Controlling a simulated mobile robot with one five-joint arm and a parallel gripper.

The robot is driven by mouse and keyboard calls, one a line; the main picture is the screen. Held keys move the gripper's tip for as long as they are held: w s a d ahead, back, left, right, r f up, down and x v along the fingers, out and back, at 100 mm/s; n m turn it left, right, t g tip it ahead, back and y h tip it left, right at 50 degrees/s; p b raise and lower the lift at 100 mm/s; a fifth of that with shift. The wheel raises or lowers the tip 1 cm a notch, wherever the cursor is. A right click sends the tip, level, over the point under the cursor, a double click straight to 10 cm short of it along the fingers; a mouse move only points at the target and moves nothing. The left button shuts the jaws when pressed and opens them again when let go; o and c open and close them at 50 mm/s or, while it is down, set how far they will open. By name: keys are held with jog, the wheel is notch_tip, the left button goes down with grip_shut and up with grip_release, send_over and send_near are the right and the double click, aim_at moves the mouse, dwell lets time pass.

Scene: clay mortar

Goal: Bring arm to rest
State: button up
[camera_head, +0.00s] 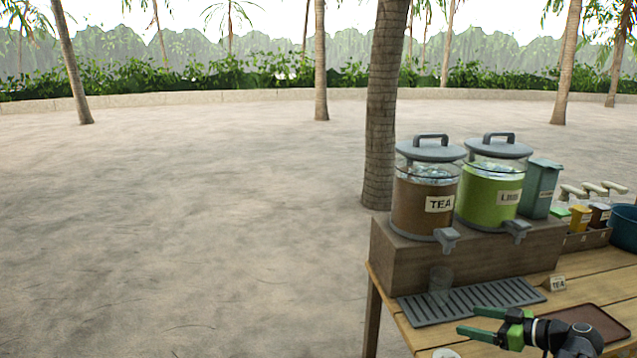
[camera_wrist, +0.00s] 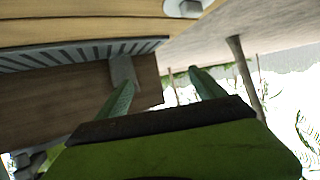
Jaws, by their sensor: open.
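My gripper (camera_head: 468,321) is at the lower right of the head view, above the front part of the wooden table (camera_head: 395,312). Its green fingers point left and stand apart, with nothing visible between them. In the wrist view my gripper (camera_wrist: 160,83) also shows two spread fingers and an empty gap. The wrist view looks tilted, with table planks, a slatted tray and bright outdoor background.
A clear cup (camera_head: 440,281) stands on the slatted drip tray (camera_head: 520,291) below the tea dispenser (camera_head: 424,203). The green dispenser (camera_head: 487,196) is beside it on a wooden box (camera_head: 400,266). A brown tray (camera_head: 600,318) lies near my arm. Open sand is left.

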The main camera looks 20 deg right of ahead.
jog(key=w+a+f+n+g+y, duration=0.15)
jog(key=w+a, duration=0.25)
jog(key=a, duration=0.5)
jog(key=w+a+f+n+g+y, duration=0.1)
jog(key=w+a+n+g, duration=0.3)
jog(key=a, duration=0.6)
jog(key=w+a+f+g+y, duration=0.1)
jog(key=w+a+f, duration=0.1)
jog(key=w+a, duration=0.5)
jog(key=s+a+f+m+g+h, duration=0.1)
jog(key=s+a+f+g+h, duration=0.15)
jog(key=a, duration=0.55)
jog(key=s+a+f+g+h, duration=0.1)
jog(key=s+a+f, duration=0.15)
jog(key=a, duration=0.45)
jog(key=s+a+f+m+g+h, duration=0.15)
jog(key=a+f, duration=0.25)
jog(key=a, duration=0.4)
jog(key=d+f+m+h, duration=0.1)
jog(key=d+m+h, duration=0.3)
jog(key=d+m, duration=0.3)
notch_tip(320, 180, up, 16)
jog(key=m+p, duration=0.1)
jog(key=p, duration=1.4)
jog(key=shift+s+f+g+p, duration=0.25)
jog(key=shift+s+g+p, duration=0.1)
jog(key=shift+g+p, duration=0.1)
